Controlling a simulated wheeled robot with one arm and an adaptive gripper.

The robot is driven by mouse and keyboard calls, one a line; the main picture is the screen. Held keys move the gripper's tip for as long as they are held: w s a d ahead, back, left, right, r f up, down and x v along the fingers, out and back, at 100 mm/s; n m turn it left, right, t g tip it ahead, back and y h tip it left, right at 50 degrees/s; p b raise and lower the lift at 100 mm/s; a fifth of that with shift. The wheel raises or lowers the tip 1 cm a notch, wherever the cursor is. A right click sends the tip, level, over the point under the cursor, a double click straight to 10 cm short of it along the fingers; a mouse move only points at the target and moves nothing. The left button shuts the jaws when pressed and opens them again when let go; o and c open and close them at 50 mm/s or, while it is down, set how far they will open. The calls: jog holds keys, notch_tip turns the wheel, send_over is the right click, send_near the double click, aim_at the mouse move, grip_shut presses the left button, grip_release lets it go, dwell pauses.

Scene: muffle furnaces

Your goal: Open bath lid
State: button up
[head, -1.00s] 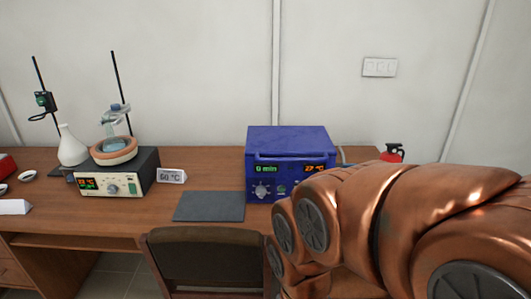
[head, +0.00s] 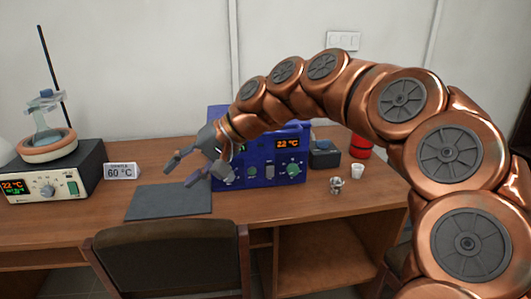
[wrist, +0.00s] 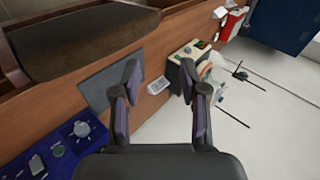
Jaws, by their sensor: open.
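The bath appears to be the blue box (head: 257,177) with lit displays and knobs, standing on the wooden desk in the head view. My arm crosses in front of its top, so most of the lid is hidden and I cannot tell its state. Part of the blue box (wrist: 80,125) shows at lower left in the wrist view. My gripper (head: 180,174) is open and empty, at the box's left front, with its fingers pointing left over the desk. In the wrist view my gripper (wrist: 160,68) has its two fingers wide apart with nothing between them.
A dark grey mat (head: 165,202) lies left of the box. A 60 °C sign (head: 120,171) and a heating unit (head: 60,180) with glassware stand further left. A small white cup (head: 357,171) and a red object (head: 360,147) are at right. A chair (head: 170,262) stands in front.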

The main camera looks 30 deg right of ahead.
jog(key=w+d+m+t+y+b, duration=0.1)
jog(key=w+d+m+t+b, duration=0.25)
jog(key=w+d, duration=0.45)
jog(key=m+t+h+b, duration=0.3)
jog(key=m+t+b, duration=0.3)
jog(key=m+b, duration=0.1)
send_near(270, 134)
jog(key=r+x, duration=0.1)
jog(key=x, duration=0.3)
jog(key=shift+w+f+m, duration=0.1)
jog(key=shift+f+m, duration=0.15)
jog(key=shift+f, duration=0.35)
jog(key=x, duration=0.7)
jog(key=shift+w+a+r, duration=0.1)
jog(key=shift+w+a, duration=0.05)
jog(key=shift+w, duration=0.05)
grip_shut()
